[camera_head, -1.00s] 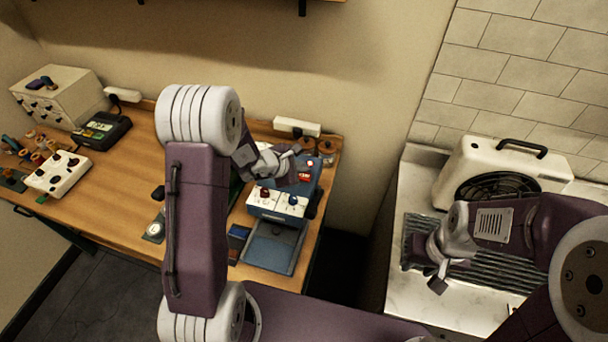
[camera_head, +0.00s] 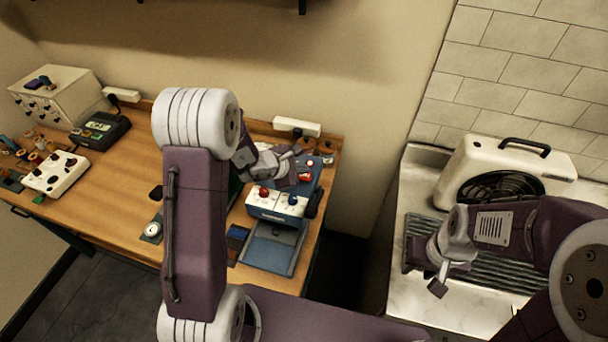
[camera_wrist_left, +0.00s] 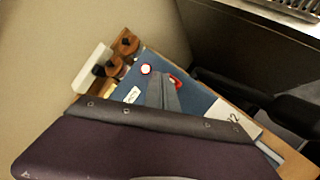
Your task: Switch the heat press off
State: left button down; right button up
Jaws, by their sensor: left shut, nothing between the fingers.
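The heat press (camera_head: 272,245) is a blue machine with a white front panel carrying a red knob (camera_head: 264,192) and a blue knob (camera_head: 292,200). It stands at the right end of the wooden table. My left gripper (camera_head: 297,174) is over the top of the press, beside a red part there. In the left wrist view its shut, empty fingers (camera_wrist_left: 162,88) point at the blue top, between a round red-rimmed button (camera_wrist_left: 146,69) and a red switch (camera_wrist_left: 176,82) partly behind them. Contact cannot be told.
A white fan-like unit (camera_head: 470,160) stands on the right counter. A power strip (camera_head: 297,126) and brown spools (camera_head: 326,147) are behind the press. A cream control box (camera_head: 55,173) and a dark device (camera_head: 99,133) stand at left. A dark gap separates table and counter.

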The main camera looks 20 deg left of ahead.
aim_at(302, 177)
pick_arm(q)
jog(key=shift+f+b, duration=0.5)
jog(key=shift+b, duration=0.25)
dwell(0.4)
jog(key=shift+r, duration=0.1)
jog(key=shift+r+p, duration=0.6)
jog(key=shift+r, duration=0.3)
notch_tip(302, 177, up, 6)
jog(key=p, duration=0.4)
